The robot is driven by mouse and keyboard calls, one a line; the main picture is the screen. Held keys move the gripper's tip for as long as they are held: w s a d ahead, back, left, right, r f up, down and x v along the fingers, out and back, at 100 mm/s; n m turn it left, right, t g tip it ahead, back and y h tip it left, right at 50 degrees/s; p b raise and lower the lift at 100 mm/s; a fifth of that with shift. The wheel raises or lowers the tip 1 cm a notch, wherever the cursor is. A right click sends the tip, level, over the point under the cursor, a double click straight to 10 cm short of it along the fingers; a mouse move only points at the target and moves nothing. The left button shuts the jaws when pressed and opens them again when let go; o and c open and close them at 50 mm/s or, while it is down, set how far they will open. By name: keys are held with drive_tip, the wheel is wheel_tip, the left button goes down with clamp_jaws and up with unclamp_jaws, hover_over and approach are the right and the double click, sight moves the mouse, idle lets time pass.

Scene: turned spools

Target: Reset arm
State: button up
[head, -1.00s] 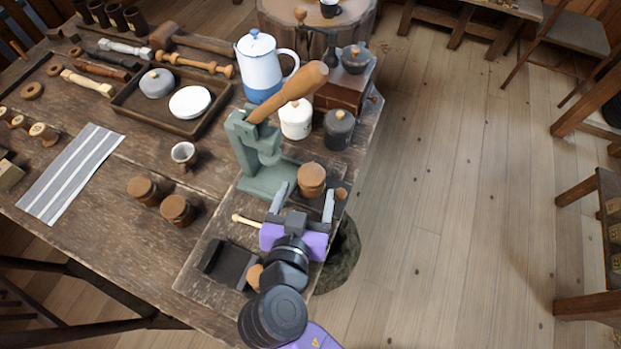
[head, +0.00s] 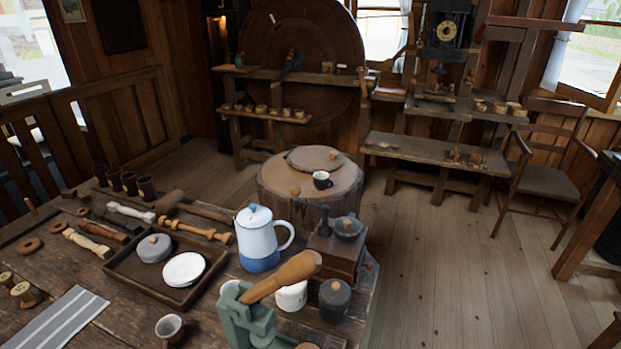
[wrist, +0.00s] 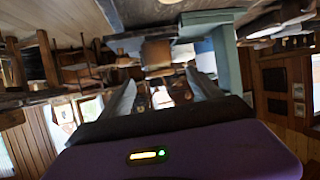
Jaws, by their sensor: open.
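My gripper (wrist: 161,80) shows only in the wrist view, its two fingers apart and nothing held between them. That view is upside down. A brown wooden piece (wrist: 157,53) appears beyond the fingertips, apart from them as far as I can tell. The green press (wrist: 226,60) stands beside it on the right in that view. In the head view the green press (head: 247,319) with its wooden handle (head: 284,276) is at the bottom edge, its base cut off. My arm is outside the head view.
The workbench holds a blue-white pot (head: 258,240), a dark canister (head: 334,299), a white canister (head: 292,296), a wooden tray (head: 130,277), a small cup (head: 170,327) and a striped cloth (head: 62,318). A round stump table (head: 335,190) stands behind. Floor (head: 450,270) at right is clear.

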drive_tip(key=a+r+n+y, duration=0.2)
drive_tip(key=a+n+y, duration=0.4)
drive_tip(key=s+d+r+m+h, duration=0.1)
drive_tip(key=s+d+m+h, duration=0.1)
drive_tip(key=s+d, duration=0.9)
drive_tip(key=s+d+r+m+t+h, duration=0.1)
drive_tip(key=s+d+r+m+h, duration=0.1)
drive_tip(key=s+d, duration=0.9)
drive_tip(key=d, duration=0.6)
drive_tip(key=shift+s+d+m, duration=0.25)
drive_tip(key=shift+d+m, duration=0.05)
drive_tip(key=shift+d, duration=0.1)
drive_tip(key=shift+c, duration=0.2)
